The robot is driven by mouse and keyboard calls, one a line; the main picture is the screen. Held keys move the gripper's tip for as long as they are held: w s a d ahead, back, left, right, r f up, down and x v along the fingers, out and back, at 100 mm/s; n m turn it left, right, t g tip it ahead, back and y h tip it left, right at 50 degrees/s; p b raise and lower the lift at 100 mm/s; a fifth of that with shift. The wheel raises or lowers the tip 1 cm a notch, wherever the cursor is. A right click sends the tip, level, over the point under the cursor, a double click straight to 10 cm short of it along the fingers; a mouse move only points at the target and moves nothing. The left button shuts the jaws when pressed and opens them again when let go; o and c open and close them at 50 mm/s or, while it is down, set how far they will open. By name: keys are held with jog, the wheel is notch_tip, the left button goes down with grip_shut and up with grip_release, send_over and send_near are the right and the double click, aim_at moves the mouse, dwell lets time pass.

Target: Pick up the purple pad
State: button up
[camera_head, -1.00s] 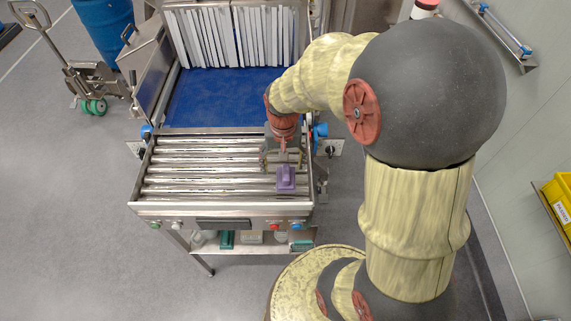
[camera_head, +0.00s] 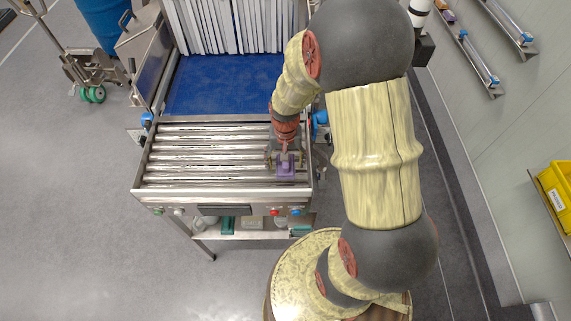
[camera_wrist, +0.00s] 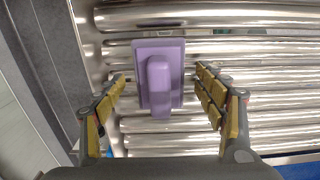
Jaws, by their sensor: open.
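The purple pad (camera_head: 286,169) lies on the metal rollers near the right end of the conveyor's front section. In the wrist view the purple pad (camera_wrist: 159,75) is a flat rectangle with a raised grip block on top. My gripper (camera_head: 284,160) is low over the pad in the head view and partly covers it. In the wrist view my gripper (camera_wrist: 160,83) is open, with one finger on each side of the pad. Gaps show between both fingers and the pad. I cannot tell the exact height of the fingertips above the rollers.
The roller bed (camera_head: 200,157) is clear to the left of the pad. A metal side rail (camera_head: 315,165) runs close on the right. Behind the rollers lie a blue belt (camera_head: 215,92) and hanging strip curtains (camera_head: 213,25). Buttons (camera_head: 294,212) sit on the front panel.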

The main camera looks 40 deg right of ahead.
jog(key=c, duration=1.1)
jog(key=shift+c, duration=0.7)
jog(key=shift+r, duration=0.1)
jog(key=shift+r, duration=0.4)
notch_tip(320, 180, up, 2)
jog(key=shift+r, duration=0.2)
jog(key=s+r, duration=0.4)
jog(key=r, duration=0.1)
jog(key=shift+s+a, duration=0.1)
jog(key=s+r, duration=0.4)
jog(key=s, duration=0.6)
jog(key=shift+a+r, duration=0.3)
jog(key=shift+a, duration=0.15)
jog(key=shift+w, duration=0.1)
